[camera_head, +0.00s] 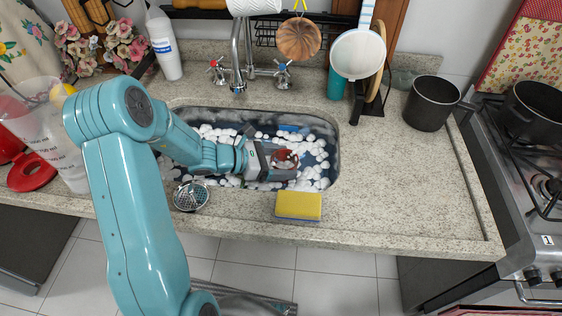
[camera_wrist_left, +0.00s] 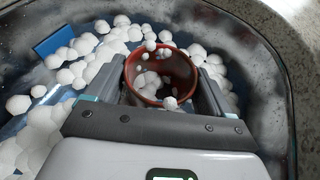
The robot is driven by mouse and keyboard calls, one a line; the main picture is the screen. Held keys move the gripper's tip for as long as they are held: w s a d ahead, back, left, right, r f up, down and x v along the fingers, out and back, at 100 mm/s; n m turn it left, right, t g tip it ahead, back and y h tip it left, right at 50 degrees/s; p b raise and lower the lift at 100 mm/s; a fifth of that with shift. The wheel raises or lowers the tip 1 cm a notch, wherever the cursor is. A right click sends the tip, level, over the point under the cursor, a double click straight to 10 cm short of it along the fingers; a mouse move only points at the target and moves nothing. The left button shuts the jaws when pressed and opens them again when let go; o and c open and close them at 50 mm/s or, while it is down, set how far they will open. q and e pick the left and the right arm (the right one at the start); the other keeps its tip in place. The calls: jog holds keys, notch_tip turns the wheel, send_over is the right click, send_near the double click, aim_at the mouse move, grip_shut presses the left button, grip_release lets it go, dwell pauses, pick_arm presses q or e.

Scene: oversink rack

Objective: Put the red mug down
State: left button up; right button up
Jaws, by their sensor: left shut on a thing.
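The red mug (camera_head: 287,157) is in the sink, held between the fingers of my left gripper (camera_head: 277,163). In the left wrist view the mug (camera_wrist_left: 162,75) shows its round open rim between the two fingers (camera_wrist_left: 160,92). A few white foam balls sit in and on it. Its lower part is hidden, so I cannot tell whether it touches the sink bottom. The sink (camera_head: 337,128) holds many white foam balls. My right gripper does not show in either view.
A yellow and blue sponge (camera_head: 299,206) and a strainer (camera_head: 190,196) lie at the sink's front edge. The faucet (camera_head: 237,60) stands behind the sink. A dark pot (camera_head: 431,103) stands to the right. The counter (camera_head: 400,180) in front of the pot is clear.

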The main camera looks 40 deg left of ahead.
pick_arm(q)
jog(key=shift+s+d+f, duration=0.15)
jog(key=shift+f, duration=0.25)
jog(key=o, duration=1.1)
jog(key=shift+f, duration=0.15)
jog(key=shift+r, duration=0.2)
jog(key=v, duration=0.5)
jog(key=r+p+v, duration=0.1)
jog(key=v, duration=0.1)
jog(key=shift+a+r, duration=0.1)
jog(key=shift+a, duration=0.25)
jog(key=shift+s+d+r, duration=0.1)
